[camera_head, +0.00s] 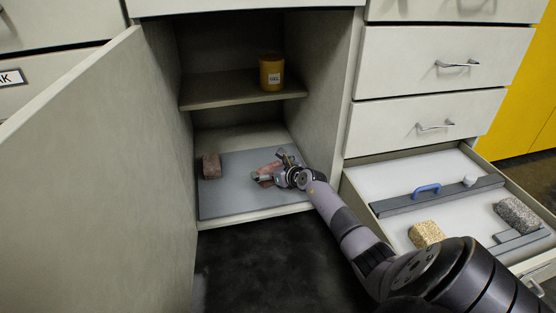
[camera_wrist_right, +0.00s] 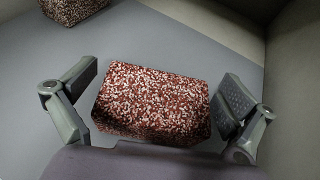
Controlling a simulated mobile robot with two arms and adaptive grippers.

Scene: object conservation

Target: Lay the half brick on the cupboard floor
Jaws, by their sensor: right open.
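A red speckled brick piece (camera_wrist_right: 150,103) lies on the grey sheet (camera_head: 235,200) covering the cupboard floor. In the head view this piece (camera_head: 266,173) is partly hidden by my right gripper (camera_head: 281,161). My right gripper, also in the wrist view (camera_wrist_right: 158,105), is open, with one finger on each side of the piece and small gaps showing. A second red speckled piece (camera_head: 211,166) lies apart at the left of the sheet; its lower part shows in the wrist view (camera_wrist_right: 72,10). I cannot tell which of the two is called the half brick. My left gripper is not in view.
An ochre jar labelled GEL (camera_head: 272,73) stands on the shelf (camera_head: 225,90) above. The open cupboard door (camera_head: 100,170) is at left. The open drawer (camera_head: 365,178) at right holds a blue-handled bar (camera_head: 430,195), a tan block (camera_head: 425,233) and a grey speckled block (camera_head: 517,215).

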